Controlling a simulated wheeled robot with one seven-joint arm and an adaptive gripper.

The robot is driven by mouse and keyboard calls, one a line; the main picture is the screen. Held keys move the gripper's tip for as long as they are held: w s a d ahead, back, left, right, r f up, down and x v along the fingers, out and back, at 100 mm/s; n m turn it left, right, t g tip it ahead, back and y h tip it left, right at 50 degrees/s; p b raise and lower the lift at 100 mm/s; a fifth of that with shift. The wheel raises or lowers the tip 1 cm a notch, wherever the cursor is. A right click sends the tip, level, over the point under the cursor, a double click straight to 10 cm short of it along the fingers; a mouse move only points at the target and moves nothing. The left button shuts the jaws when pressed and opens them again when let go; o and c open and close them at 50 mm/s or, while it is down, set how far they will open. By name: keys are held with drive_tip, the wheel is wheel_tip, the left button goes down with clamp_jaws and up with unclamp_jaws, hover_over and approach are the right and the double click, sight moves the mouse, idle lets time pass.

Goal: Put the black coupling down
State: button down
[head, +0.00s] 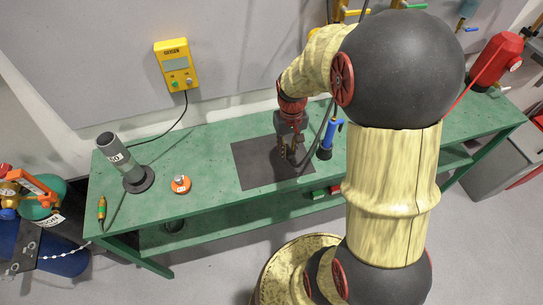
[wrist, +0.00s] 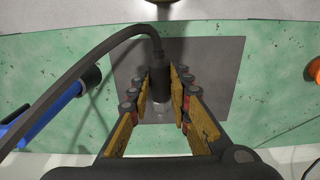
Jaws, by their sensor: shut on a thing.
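My gripper (head: 290,153) is low over the dark grey mat (head: 247,168) on the green bench. In the wrist view my gripper (wrist: 162,88) has its yellow-padded fingers on both sides of the black coupling (wrist: 160,100), a dark cylinder pointing away from the camera. A thick black cable (wrist: 97,60) arches from the left to the coupling's top. The mat (wrist: 215,75) lies behind it. I cannot tell whether the coupling touches the mat. In the head view the coupling is mostly hidden among the dark fingers.
A blue upright tool (head: 327,138) stands close right of my gripper. An orange disc (head: 180,184) and a grey tube on a round base (head: 138,180) stand left on the bench (head: 215,200). A yellow meter (head: 176,65) hangs on the wall. The mat's left part is clear.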

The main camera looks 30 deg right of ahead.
drive_tip(key=b, duration=0.1)
hover_over(273, 160)
drive_tip(key=f, duration=0.6)
drive_tip(key=shift+s+f, duration=0.15)
drive_tip(key=shift+s, duration=0.05)
drive_tip(key=shift+w+a+f+b, duration=0.15)
drive_tip(key=shift+f+b, duration=0.2)
drive_tip(key=shift+f, duration=0.55)
drive_tip(key=shift+w+d+f+b, duration=0.1)
drive_tip(key=shift+f+b, duration=0.2)
drive_tip(key=shift+f, duration=0.55)
drive_tip(key=shift+f, duration=0.2)
drive_tip(key=c, duration=1.6)
unclamp_jaws()
drive_tip(key=shift+c, duration=0.2)
drive_tip(key=shift+r, duration=0.15)
